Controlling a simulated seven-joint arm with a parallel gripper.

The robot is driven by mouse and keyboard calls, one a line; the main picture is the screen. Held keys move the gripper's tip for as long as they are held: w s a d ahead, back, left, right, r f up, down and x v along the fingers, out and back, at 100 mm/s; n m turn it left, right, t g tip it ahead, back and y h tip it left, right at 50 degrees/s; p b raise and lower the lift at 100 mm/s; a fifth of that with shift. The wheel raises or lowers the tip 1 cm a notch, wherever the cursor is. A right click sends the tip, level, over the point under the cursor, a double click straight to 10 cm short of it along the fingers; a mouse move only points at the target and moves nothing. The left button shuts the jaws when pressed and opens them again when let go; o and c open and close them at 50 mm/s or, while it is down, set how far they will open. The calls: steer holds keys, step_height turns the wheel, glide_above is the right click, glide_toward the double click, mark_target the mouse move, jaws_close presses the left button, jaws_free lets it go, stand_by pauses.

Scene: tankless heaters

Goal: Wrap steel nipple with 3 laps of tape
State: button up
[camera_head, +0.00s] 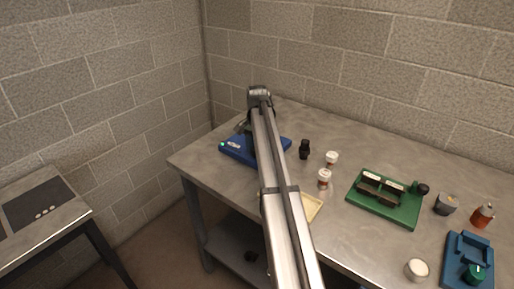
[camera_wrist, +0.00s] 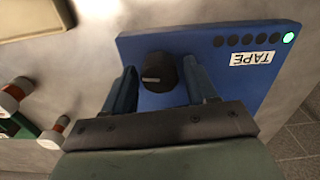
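The blue tape station (camera_head: 236,152) sits at the left end of the grey table, partly hidden by my arm in the head view. In the wrist view, the tape station (camera_wrist: 225,85) carries a TAPE label, a black round knob (camera_wrist: 158,72) and a row of dark dots ending in one lit green light (camera_wrist: 288,38). My gripper (camera_wrist: 160,88) is open, with one finger on each side of the knob. Blue surface shows between the knob and the fingers. I cannot make out the steel nipple or any tape in either view.
A black item (camera_head: 305,148) and two small white-capped containers (camera_head: 332,158) stand right of the station. A green fixture (camera_head: 385,200), a grey cup (camera_head: 446,204), an orange bottle (camera_head: 482,215), a white-topped cup (camera_head: 417,269) and a blue device (camera_head: 467,262) are farther right. A tan tray (camera_head: 312,207) lies at the front.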

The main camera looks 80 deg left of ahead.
steer(key=shift+o, duration=0.8)
step_height(320, 180, up, 14)
steer(key=shift+f, duration=0.1)
stand_by(0.5)
